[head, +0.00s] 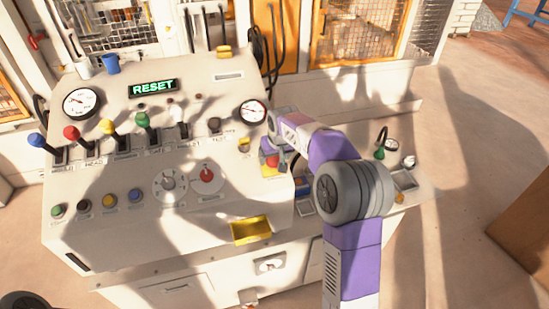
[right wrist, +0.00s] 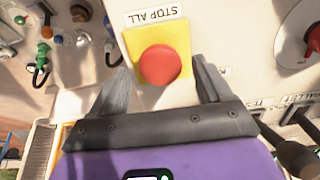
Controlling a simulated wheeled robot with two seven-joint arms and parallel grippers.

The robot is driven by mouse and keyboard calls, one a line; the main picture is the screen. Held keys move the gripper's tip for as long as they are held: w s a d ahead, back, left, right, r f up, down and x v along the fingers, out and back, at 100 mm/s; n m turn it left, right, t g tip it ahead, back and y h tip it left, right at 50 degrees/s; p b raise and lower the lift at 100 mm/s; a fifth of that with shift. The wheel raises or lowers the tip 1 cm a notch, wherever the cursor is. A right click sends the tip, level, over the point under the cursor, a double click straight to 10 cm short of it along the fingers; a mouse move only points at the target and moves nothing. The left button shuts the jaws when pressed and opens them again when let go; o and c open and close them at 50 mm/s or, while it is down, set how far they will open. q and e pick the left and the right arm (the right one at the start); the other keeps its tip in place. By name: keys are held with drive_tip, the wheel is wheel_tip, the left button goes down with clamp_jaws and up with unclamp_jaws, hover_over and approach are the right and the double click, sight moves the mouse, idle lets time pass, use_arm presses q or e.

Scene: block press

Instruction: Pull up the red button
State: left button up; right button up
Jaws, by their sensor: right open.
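The red button (right wrist: 160,65) is a round mushroom button on a yellow plate (right wrist: 176,32) with the label STOP ALL. In the head view the red button (head: 271,160) shows on the right part of the sloped control panel, partly hidden by my gripper. My right gripper (right wrist: 163,85) is open. In the right wrist view its two fingers stand on either side of the button, with gaps between them and it. In the head view my right gripper (head: 273,158) is at the button. My left gripper is not in view.
A side console (head: 400,180) stands to the right. Open floor lies further right.

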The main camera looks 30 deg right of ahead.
drive_tip(key=v, duration=0.6)
drive_tip(key=shift+s, duration=0.1)
idle(0.3)
